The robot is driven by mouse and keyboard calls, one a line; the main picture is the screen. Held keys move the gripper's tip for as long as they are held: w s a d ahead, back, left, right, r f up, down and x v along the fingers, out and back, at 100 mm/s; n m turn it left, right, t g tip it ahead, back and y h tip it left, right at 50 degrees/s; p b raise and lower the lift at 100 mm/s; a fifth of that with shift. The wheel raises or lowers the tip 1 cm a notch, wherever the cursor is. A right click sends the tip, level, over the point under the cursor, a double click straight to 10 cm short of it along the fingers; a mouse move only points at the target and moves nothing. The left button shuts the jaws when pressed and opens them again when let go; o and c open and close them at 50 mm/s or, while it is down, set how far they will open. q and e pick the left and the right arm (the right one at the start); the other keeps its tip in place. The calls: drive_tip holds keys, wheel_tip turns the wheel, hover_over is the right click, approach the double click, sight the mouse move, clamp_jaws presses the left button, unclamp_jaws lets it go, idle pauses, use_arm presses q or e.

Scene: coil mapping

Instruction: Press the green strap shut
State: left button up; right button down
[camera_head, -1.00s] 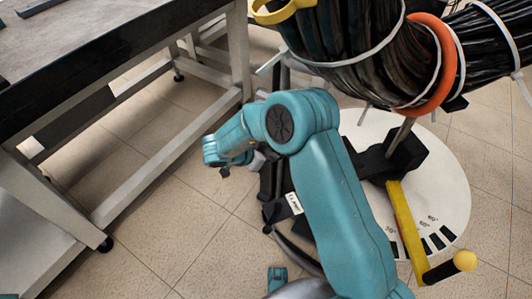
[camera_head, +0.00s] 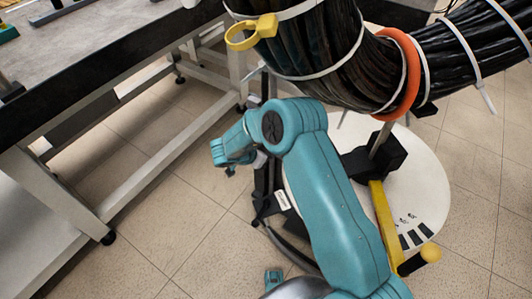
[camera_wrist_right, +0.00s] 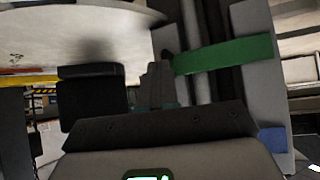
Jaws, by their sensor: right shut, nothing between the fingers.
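The green strap (camera_wrist_right: 225,54) shows in the right wrist view as a flat band across a grey upright part, right of the fingertips. It cannot be made out in the head view. My right gripper (camera_wrist_right: 155,82) is shut and empty, its tips close to the strap's left end. Whether they touch it, I cannot tell.
A thick black cable coil (camera_head: 330,45) with white ties, an orange ring (camera_head: 410,75) and a yellow loop (camera_head: 250,32) hangs above the arm. Its stand has a round white base (camera_head: 420,190) and a yellow lever (camera_head: 385,225). A metal table (camera_head: 110,45) stands left. Tiled floor between is clear.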

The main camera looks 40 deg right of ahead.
drive_tip(key=shift+w+f, duration=0.1)
drive_tip(key=shift+w+a, duration=0.1)
drive_tip(key=shift+w+a+p, duration=0.3)
drive_tip(key=shift+a+p, duration=0.05)
drive_tip(key=shift+a, duration=0.3)
